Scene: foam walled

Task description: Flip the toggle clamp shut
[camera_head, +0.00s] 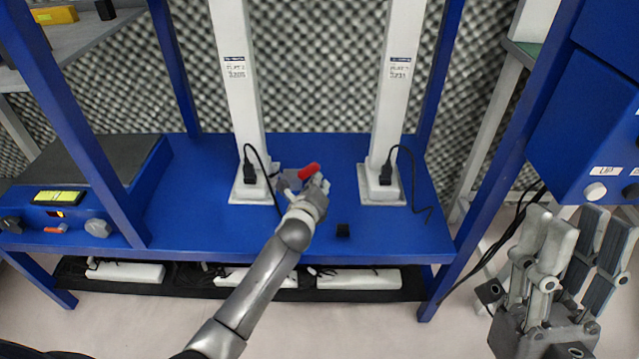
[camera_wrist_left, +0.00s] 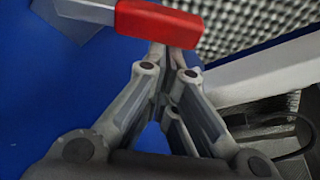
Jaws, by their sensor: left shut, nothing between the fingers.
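The toggle clamp's red handle (camera_head: 309,171) is over the blue bench between the two white posts, with grey clamp metal (camera_head: 285,182) to its left. In the left wrist view the red handle (camera_wrist_left: 160,23) lies across the top of the picture, beyond my fingertips. My left gripper (camera_head: 322,182) is shut and empty, close beside the handle. Its fingers meet just below the handle in the wrist view (camera_wrist_left: 168,58); I cannot tell whether they touch it. My right gripper (camera_head: 575,228) is open and empty at the lower right, away from the clamp. Much of the clamp base is hidden.
The blue bench (camera_head: 190,205) has clear room left of the clamp. White posts (camera_head: 240,90) and (camera_head: 397,90) rise behind, with black cables. A small black block (camera_head: 343,231) lies near the front edge. A blue control box (camera_head: 590,140) hangs at right.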

